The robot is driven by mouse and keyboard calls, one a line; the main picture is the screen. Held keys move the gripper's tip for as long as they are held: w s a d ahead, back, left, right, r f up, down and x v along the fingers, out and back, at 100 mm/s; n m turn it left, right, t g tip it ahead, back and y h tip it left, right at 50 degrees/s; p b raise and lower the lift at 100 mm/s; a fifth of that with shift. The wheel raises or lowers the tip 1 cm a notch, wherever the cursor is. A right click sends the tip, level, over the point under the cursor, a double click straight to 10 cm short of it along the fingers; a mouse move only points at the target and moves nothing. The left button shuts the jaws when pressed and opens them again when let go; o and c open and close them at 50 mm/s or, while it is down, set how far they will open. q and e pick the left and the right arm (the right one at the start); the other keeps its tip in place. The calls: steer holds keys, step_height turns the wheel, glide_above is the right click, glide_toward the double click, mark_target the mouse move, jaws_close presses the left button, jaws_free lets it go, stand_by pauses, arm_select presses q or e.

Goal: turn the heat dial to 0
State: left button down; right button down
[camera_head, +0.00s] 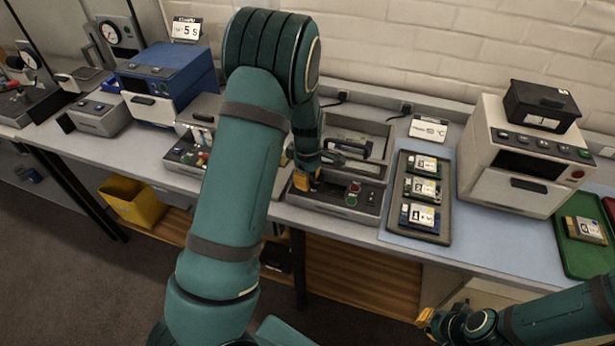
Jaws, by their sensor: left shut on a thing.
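A grey heating unit (344,212) with an open well and a sloped front panel stands on the bench in the middle. A red and a green button (354,188) show on the right part of its panel. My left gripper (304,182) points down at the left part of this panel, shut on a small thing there. The fingers hide that thing; by its place on the panel it seems to be the heat dial, and its setting cannot be read. My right gripper (428,319) is low at the front, away from the bench top, with its opening unclear.
A tray with several labelled modules (421,188) lies right of the unit, beside a small °C sign (428,128). A beige oven-like device (520,160) carries a black box (541,105). A green tray (585,262) is far right. A blue device (165,80) stands left.

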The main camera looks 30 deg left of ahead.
arm_select(q)
steer(key=shift+s+d+f, duration=0.1)
steer(key=c, duration=1)
jaws_free()
steer(key=shift+o, duration=0.2)
steer(key=shift+r, duration=0.3)
step_height(320, 180, up, 12)
steer(key=shift+f, duration=0.2)
